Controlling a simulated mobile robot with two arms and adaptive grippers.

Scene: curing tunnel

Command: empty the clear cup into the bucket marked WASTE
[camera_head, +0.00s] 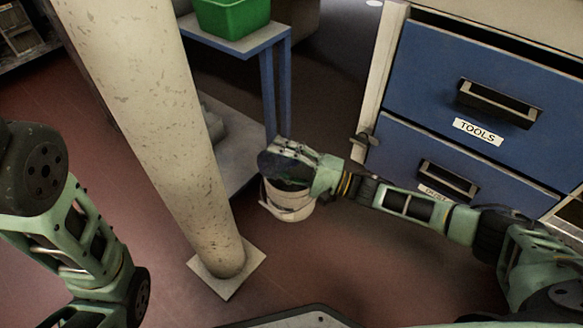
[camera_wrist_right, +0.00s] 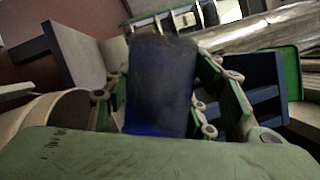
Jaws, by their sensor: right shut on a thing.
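My right gripper (camera_head: 287,166) is above a pale bucket (camera_head: 290,206) standing near the blue table. It is shut on a dark-looking, smooth-sided thing, which I take to be the clear cup (camera_wrist_right: 160,85); it fills the space between the fingers in the right wrist view. Its mouth and any contents cannot be made out. In the head view the gripper hides much of the bucket's opening, and no WASTE marking is legible. A pale curved rim at the left of the wrist view may be the bucket (camera_wrist_right: 38,115). My left gripper is out of view; only its arm shows.
A thick pale pillar (camera_head: 165,130) on a square foot stands left of the bucket. A blue table (camera_head: 262,42) with a green bin (camera_head: 232,15) is behind. A blue drawer cabinet (camera_head: 440,75) marked TOOLS is at the right. Red floor is clear in front.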

